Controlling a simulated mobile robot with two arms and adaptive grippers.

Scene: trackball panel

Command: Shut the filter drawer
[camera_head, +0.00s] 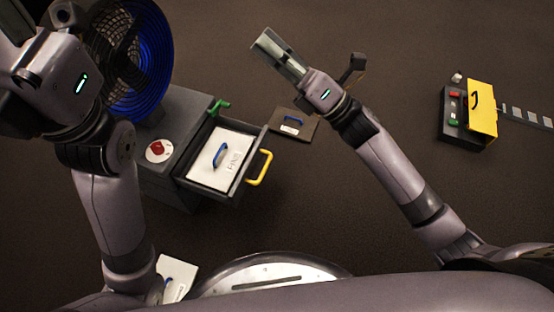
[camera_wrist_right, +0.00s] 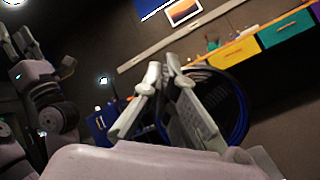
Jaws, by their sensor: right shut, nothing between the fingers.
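The filter drawer (camera_head: 232,176) stands pulled out of the dark grey cabinet (camera_head: 180,105) in the head view. A yellow handle (camera_head: 260,168) is on its front. A white filter (camera_head: 208,172) with a blue handle lies inside it. My right gripper (camera_head: 264,42) is shut and empty, above and to the right of the drawer in the picture, apart from it. Its fingers also show in the right wrist view (camera_wrist_right: 168,76), in front of a blue-rimmed fan. My left arm rises at the left; its fingers are out of the frame.
A large fan with a blue rim (camera_head: 164,58) stands behind the cabinet. The cabinet top has a red knob (camera_head: 158,149) and a green lever (camera_head: 218,107). A dark panel with a blue handle (camera_head: 297,124) lies beyond the drawer. A yellow-covered box (camera_head: 482,105) is far right.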

